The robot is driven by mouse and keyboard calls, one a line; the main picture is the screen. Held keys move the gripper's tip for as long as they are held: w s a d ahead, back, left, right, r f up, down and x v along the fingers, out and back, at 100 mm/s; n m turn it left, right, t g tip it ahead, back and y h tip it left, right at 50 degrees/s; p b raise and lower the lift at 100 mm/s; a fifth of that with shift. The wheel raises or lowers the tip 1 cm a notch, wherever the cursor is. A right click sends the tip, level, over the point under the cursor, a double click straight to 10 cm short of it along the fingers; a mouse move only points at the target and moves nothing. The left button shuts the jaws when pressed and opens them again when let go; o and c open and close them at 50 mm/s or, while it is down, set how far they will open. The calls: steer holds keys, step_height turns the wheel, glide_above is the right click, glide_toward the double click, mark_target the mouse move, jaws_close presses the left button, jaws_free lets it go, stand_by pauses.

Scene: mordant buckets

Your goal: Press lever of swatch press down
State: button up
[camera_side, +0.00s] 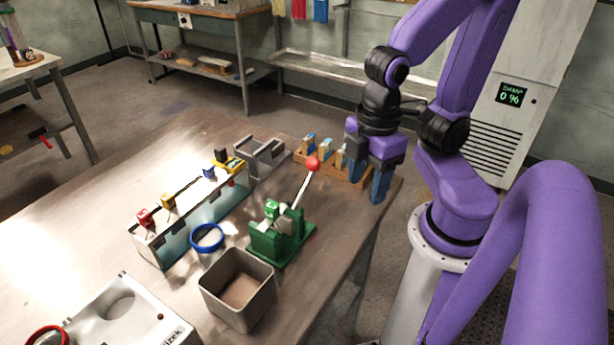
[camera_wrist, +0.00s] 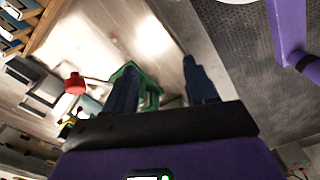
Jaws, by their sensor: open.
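The green swatch press (camera_side: 277,241) stands near the table's right edge in the side view. Its pale lever (camera_side: 301,190) is raised and slants up to a red knob (camera_side: 313,163). In the wrist view the red knob (camera_wrist: 75,84) is left of the fingers, and part of the green press (camera_wrist: 128,71) shows behind the left finger. My gripper (camera_side: 366,176) has blue fingers pointing down, to the right of the knob and apart from it in the picture. Its fingers are spread with nothing between them, as the wrist view (camera_wrist: 162,80) also shows.
A wooden rack (camera_side: 342,175) with several blocks stands behind the lever, close to my gripper. A square bin (camera_side: 238,290) and a glass tank (camera_side: 203,210) with coloured clips and a blue ring (camera_side: 207,238) are left of the press.

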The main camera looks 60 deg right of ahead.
steer(key=c, duration=0.7)
steer(key=shift+w+r+m, duration=0.1)
steer(key=shift+w+m, duration=0.2)
steer(key=shift+m, duration=0.1)
jaws_close()
step_height(320, 180, up, 5)
steer(key=m, duration=2)
glide_above(313, 160)
steer(key=shift+w+d+g, duration=0.1)
steer(key=shift+d+g, duration=0.05)
steer(key=shift+g, duration=0.25)
steer(key=shift+w+d+m, duration=0.3)
steer(key=shift+m, duration=0.3)
steer(key=shift+s+a+f, duration=0.1)
steer(key=shift+f, duration=1.1)
steer(key=shift+s+a+f, duration=0.1)
steer(key=shift+a+f, duration=0.05)
steer(key=shift+f, duration=1)
steer(key=shift+s+a+f, duration=0.1)
steer(key=shift+f, duration=1.1)
